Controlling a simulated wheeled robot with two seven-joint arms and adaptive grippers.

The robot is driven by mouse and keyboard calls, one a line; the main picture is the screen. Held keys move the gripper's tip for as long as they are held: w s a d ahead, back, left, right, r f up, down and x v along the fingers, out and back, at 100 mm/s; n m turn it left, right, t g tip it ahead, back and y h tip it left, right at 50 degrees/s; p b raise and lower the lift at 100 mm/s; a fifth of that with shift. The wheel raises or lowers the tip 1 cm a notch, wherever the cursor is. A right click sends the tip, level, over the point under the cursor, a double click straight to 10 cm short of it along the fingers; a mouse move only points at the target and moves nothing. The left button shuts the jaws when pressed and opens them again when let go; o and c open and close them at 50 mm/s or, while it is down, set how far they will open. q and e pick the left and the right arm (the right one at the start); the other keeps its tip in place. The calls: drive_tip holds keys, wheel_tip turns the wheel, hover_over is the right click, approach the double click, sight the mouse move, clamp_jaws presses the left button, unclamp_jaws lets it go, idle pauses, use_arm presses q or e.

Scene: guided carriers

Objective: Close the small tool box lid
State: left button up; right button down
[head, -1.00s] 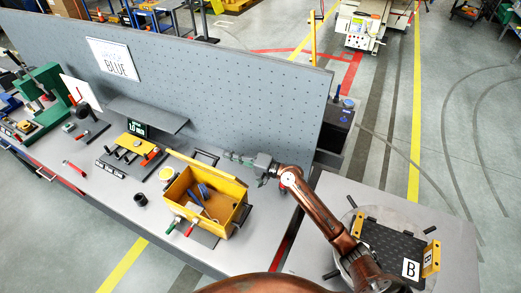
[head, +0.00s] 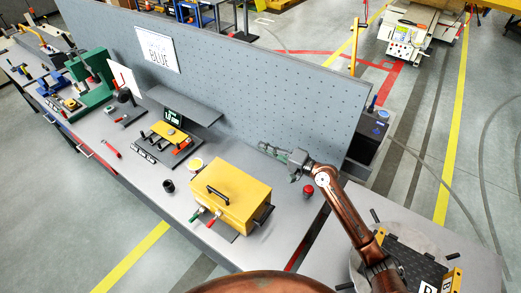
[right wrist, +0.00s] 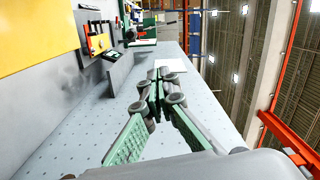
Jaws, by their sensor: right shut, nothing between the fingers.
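The small yellow tool box (head: 228,205) stands on the grey bench in the head view. Its lid (head: 233,187) lies down over the box, with a black handle (head: 217,196) on top, and hides the inside. A red and a green handle stick out at its front left side. My right gripper (head: 267,149) is shut and empty, above the bench behind the box, near the pegboard and apart from the lid. Its green-padded fingers show in the right wrist view (right wrist: 155,90). A yellow surface there at upper left (right wrist: 35,35) looks like the box. My left gripper is out of view.
The pegboard (head: 270,100) rises behind the bench, with a grey shelf (head: 188,105) on it. A red knob (head: 308,191) stands right of the box. A black cup (head: 168,186) and a yellow fixture (head: 170,135) are to its left.

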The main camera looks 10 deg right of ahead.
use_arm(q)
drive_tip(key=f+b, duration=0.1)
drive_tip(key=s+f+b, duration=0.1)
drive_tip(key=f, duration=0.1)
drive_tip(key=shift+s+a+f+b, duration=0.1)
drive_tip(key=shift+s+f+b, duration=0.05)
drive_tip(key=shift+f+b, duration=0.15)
use_arm(e)
drive_tip(key=v, duration=0.8)
drive_tip(key=shift+s+f, duration=0.25)
drive_tip(key=shift+s, duration=0.25)
drive_tip(key=shift+d, duration=0.15)
